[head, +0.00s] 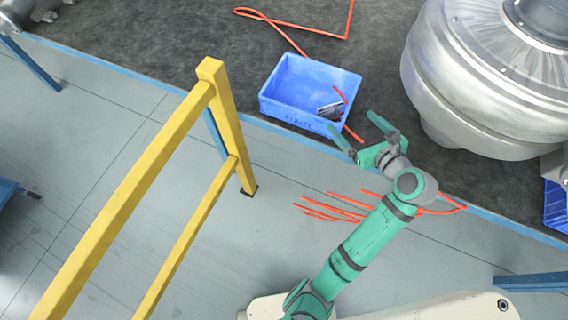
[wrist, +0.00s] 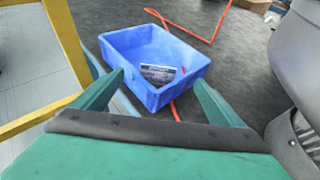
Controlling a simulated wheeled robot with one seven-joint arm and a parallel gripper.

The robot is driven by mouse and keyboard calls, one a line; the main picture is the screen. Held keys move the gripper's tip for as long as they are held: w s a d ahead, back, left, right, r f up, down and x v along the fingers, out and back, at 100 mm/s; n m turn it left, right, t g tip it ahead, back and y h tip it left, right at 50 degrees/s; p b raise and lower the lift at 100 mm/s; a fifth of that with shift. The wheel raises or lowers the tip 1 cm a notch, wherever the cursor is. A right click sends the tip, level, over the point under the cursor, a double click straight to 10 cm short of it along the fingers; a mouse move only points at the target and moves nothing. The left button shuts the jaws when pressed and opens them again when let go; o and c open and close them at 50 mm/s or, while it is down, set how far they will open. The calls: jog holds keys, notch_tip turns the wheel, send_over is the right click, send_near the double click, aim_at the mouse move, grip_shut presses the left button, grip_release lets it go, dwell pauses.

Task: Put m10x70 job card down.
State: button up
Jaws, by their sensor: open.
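A small grey-and-white card with dark print, seemingly the m10x70 job card (wrist: 160,74), is inside the blue bin (wrist: 122,46). It lies at the bin's near right side and seems tilted; its print is too small to read. In the head view the card (head: 331,110) shows as a dark and pale patch in the right corner of the bin (head: 282,111). My green gripper (head: 354,124) is open and empty, just in front of the bin's near right corner. In the wrist view its two fingers (wrist: 158,78) stand apart on either side of the bin, clear of the card.
A yellow rail frame (head: 222,120) stands left of my arm. An orange cord (head: 290,24) runs over the bench and by the bin. Another blue bin (head: 557,205) is at the right edge.

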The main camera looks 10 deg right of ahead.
jog(key=s+a+f+n+h, duration=0.15)
jog(key=a+f+n, duration=0.25)
jog(key=a+f, duration=0.5)
jog(key=s+a+f+n+h, duration=0.3)
jog(key=s+a+f+n, duration=0.3)
jog(key=s+a+n, duration=0.3)
jog(key=s+a+r+n+t+y, duration=0.1)
jog(key=s+a+r+n, duration=0.3)
jog(key=s+n, duration=0.5)
jog(key=s+a+r+n+t+y, duration=0.1)
jog(key=s+a+r+n, duration=0.3)
jog(key=s+n, duration=0.6)
jog(key=shift+s+a+r+n, duration=0.15)
jog(key=shift+a+r+n, duration=0.3)
jog(key=shift+n, duration=0.35)
jog(key=shift+f, duration=0.1)
